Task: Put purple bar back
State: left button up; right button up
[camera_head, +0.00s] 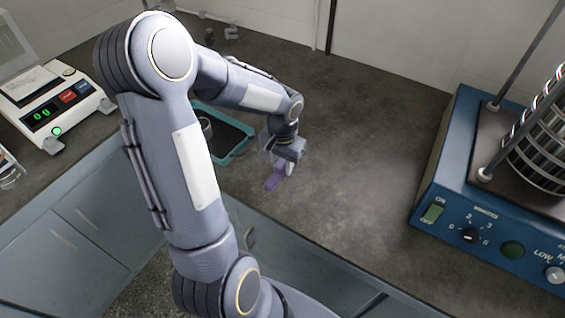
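A small purple bar (274,182) shows at the fingertips of my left gripper (284,170), over the dark counter just right of a teal-rimmed tray. The fingers appear shut on the bar, which points down and to the left. Whether the bar touches the counter is hard to tell. My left arm crosses the view and hides part of the tray. My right gripper is not in view.
The teal tray (249,150) has a dark inside and holds a small round item (206,126). A balance (52,104) stands at the left. A blue sieve shaker (436,185) with a sieve stack (543,155) stands at the right. The counter (355,150) between is clear.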

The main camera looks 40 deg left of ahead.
aim_at(282, 160)
pick_arm(q)
jog(key=o, duration=0.4)
jog(key=shift+c, duration=0.2)
jog(key=shift+r, duration=0.1)
jog(key=shift+r+p, duration=0.3)
notch_tip(282, 160, up, 11)
jog(key=shift+f+p, duration=0.2)
jog(key=shift+p, duration=0.15)
jog(key=s+d+r+t+h, duration=0.3)
jog(key=s+d+t, duration=0.2)
jog(key=s+d, duration=0.7)
jog(key=s, duration=0.3)
jog(key=shift+s+d+t+h, duration=0.2)
jog(key=shift+s+t+h, duration=0.1)
jog(key=shift+h, duration=0.1)
